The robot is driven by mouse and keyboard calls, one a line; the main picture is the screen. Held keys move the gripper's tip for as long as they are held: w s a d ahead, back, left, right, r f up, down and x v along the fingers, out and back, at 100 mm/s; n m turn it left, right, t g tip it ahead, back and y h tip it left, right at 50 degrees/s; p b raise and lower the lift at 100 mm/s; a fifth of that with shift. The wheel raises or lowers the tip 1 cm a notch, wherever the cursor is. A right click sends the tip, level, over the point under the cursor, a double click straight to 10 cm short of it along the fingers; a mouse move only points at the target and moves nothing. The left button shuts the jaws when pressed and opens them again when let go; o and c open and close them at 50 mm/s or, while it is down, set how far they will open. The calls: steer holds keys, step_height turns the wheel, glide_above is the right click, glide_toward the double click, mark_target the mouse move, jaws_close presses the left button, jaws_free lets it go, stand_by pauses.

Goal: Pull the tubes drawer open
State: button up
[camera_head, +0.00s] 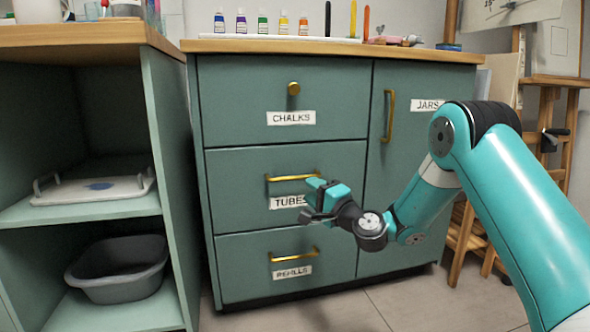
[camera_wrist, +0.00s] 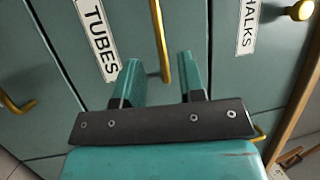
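The tubes drawer (camera_head: 235,185) is the middle green drawer of the cabinet, and its front looks flush with its neighbours, shut. Its brass bar handle (camera_head: 285,178) sits above the TUBES label (camera_head: 287,202). My gripper (camera_head: 312,197) is in front of the right part of this drawer. In the wrist view my gripper (camera_wrist: 160,78) is open, its two teal fingers apart. The handle (camera_wrist: 160,40) runs lengthwise between the lines of the fingers, with its end near the fingertips. I cannot tell whether the fingers touch it. The TUBES label (camera_wrist: 97,40) lies left of the handle.
The chalks drawer (camera_head: 240,100) with a round knob is above, and the refills drawer (camera_head: 235,265) with a bar handle is below. The jars door (camera_head: 425,180) is to the right. An open shelf unit (camera_head: 165,130) stands left. An easel (camera_head: 560,110) stands right.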

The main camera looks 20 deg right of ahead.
mark_target(295, 178)
steer(key=x, duration=0.7)
steer(key=shift+w+a, duration=0.15)
steer(key=shift+w, duration=0.25)
jaws_close()
